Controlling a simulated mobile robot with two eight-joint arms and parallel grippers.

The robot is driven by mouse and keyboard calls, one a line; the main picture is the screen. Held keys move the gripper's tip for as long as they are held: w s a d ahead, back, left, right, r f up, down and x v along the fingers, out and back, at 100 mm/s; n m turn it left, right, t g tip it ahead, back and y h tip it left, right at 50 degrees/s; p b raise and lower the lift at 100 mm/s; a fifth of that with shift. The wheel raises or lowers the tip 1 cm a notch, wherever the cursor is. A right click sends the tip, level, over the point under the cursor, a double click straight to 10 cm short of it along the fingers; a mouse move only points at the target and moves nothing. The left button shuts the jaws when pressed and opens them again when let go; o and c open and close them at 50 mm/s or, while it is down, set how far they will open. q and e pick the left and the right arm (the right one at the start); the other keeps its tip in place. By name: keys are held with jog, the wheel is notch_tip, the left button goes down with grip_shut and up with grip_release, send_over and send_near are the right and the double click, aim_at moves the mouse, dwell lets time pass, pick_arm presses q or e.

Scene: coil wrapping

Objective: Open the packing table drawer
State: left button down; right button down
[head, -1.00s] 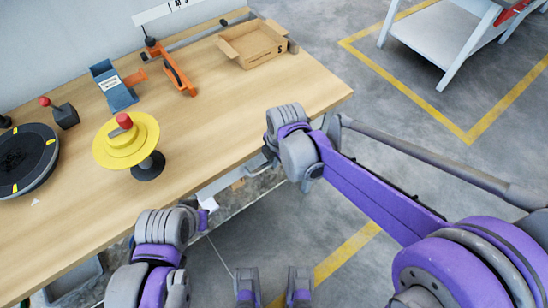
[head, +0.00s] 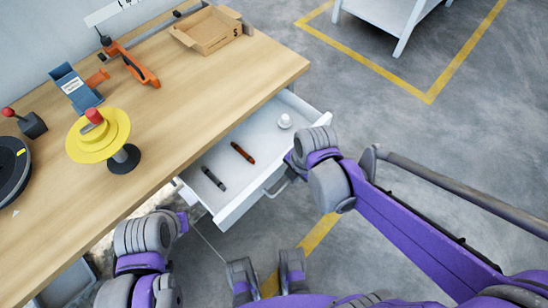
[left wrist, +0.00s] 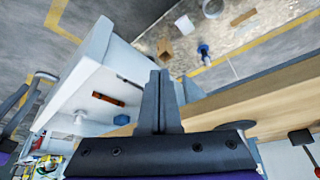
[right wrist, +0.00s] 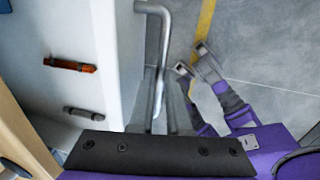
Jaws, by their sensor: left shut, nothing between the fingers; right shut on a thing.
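The white drawer (head: 232,209) of the wooden packing table (head: 225,70) stands well open, showing its inside. Inside lie a dark marker (head: 213,179), a red-brown marker (head: 242,153) and a small white round object (head: 285,121). My right gripper (right wrist: 160,105) is shut on the drawer's grey bar handle (right wrist: 153,40) at the drawer front; in the head view my wrist partly hides this. My left gripper (left wrist: 158,78) is shut and empty, beside the table's front edge and apart from the drawer, which also shows in the left wrist view (left wrist: 72,88).
On the table are a yellow spool on a stand (head: 98,140), a blue holder (head: 75,88), an orange tool (head: 135,65), an open cardboard box (head: 207,32) and a dark round turntable (head: 8,168). Floor right of the drawer is clear up to a white rack (head: 400,15).

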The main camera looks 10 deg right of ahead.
jog(key=s+d+p, duration=0.1)
jog(key=s+d, duration=0.3)
jog(key=s, duration=0.1)
jog(key=shift+s, duration=0.35)
jog(key=shift+d, duration=0.1)
jog(key=c, duration=1.2)
grip_release()
jog(key=shift+o, duration=0.2)
jog(key=shift+r, duration=0.1)
notch_tip(320, 180, up, 10)
jog(key=s+d+p, duration=0.1)
jog(key=p, duration=0.2)
jog(key=shift+s+r, duration=0.25)
jog(key=shift+s, duration=0.05)
jog(key=shift+d, duration=0.1)
